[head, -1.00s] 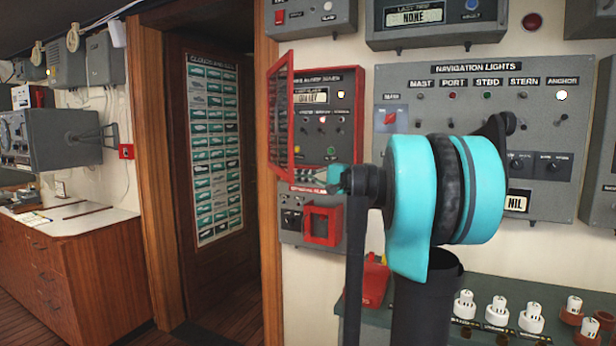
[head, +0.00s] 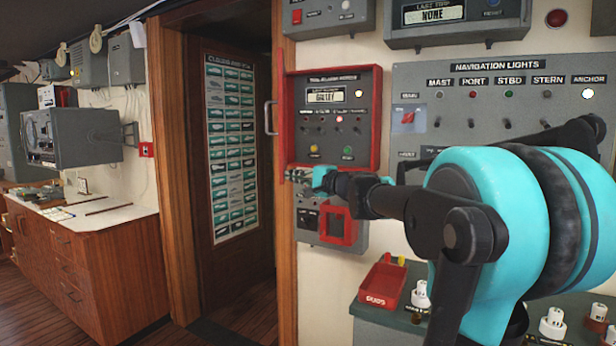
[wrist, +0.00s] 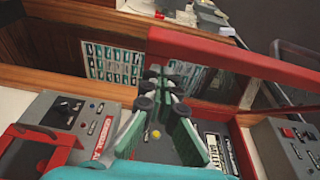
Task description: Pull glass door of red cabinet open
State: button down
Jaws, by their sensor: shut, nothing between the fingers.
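The red cabinet (head: 376,120) is on the wall in the head view, its inner panel with lamps and switches uncovered. Its glass door (head: 283,125) stands swung out at the cabinet's left side, seen nearly edge-on, with a pale handle (head: 269,118) on its left. The glass itself is hard to make out. My gripper (head: 298,175) is shut and empty at the cabinet's lower left corner, close to the door's lower end. In the wrist view, the red door frame (wrist: 235,57) crosses above my fingers (wrist: 170,100); I cannot tell whether they touch it.
A grey box with a red square frame (head: 338,224) is below the cabinet. The navigation lights panel (head: 500,80) is to the right. A red tray (head: 382,285) sits on the console below. A wooden doorway (head: 285,40) borders the cabinet's left; a passage opens there.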

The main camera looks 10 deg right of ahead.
jog(key=w+a, duration=0.2)
jog(key=a, duration=0.7)
jog(key=w+a, duration=0.3)
jog(key=a, duration=0.7)
jog(key=shift+m+t+h, duration=0.3)
jog(key=shift+h, duration=0.1)
jog(key=shift+a, duration=0.1)
